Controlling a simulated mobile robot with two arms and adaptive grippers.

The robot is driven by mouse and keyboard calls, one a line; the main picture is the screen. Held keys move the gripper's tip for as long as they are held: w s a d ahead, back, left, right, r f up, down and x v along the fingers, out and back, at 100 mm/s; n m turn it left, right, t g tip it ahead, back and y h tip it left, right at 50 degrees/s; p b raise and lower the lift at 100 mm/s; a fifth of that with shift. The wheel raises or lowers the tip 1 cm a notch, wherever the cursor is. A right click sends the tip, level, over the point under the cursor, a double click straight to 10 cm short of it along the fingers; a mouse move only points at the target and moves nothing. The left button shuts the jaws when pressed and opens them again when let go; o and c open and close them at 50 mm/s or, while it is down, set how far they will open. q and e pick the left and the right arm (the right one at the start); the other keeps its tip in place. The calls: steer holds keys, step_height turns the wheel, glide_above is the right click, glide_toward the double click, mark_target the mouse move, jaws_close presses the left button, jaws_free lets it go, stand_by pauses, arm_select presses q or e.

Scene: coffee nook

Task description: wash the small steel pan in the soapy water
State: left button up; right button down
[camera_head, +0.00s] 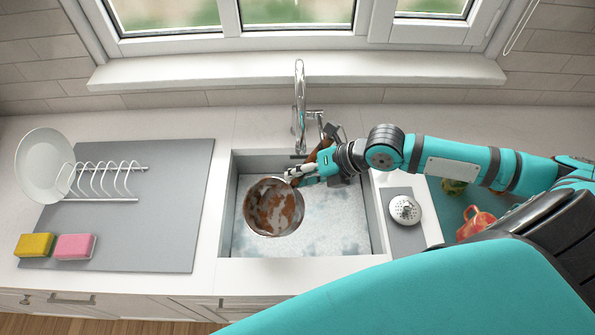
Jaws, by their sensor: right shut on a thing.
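The small steel pan (273,207) is over the left part of the sink (381,247). Brown stains cover much of its inside. My right gripper (297,174) is shut on the pan at its upper right side; the exact grip on the handle is partly hidden by the fingers. Soapy water (325,225) with white foam fills the sink basin. I cannot tell whether the pan's underside touches the water. My left gripper is not in view.
A chrome faucet (300,105) stands behind the sink. On the left, a grey mat (150,235) holds a white rack (110,199) with a plate (42,165), a yellow sponge (34,245) and a pink sponge (74,246). A round strainer (405,209) and a red cup (476,222) are right.

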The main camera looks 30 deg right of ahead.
steer(key=f, duration=0.1)
steer(key=f+b, duration=0.1)
steer(key=f, duration=0.1)
steer(key=shift+w+a+b, duration=0.25)
steer(key=shift+a+b, duration=0.05)
steer(key=shift+b, duration=0.05)
steer(key=shift+s+f+b, duration=0.1)
steer(key=shift+f+b, duration=0.45)
steer(key=shift+f, duration=0.2)
arm_select(q)
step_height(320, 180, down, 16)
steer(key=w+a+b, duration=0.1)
steer(key=b, duration=1.1)
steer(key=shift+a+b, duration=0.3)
arm_select(e)
step_height(320, 180, down, 14)
steer(key=shift+f, duration=0.2)
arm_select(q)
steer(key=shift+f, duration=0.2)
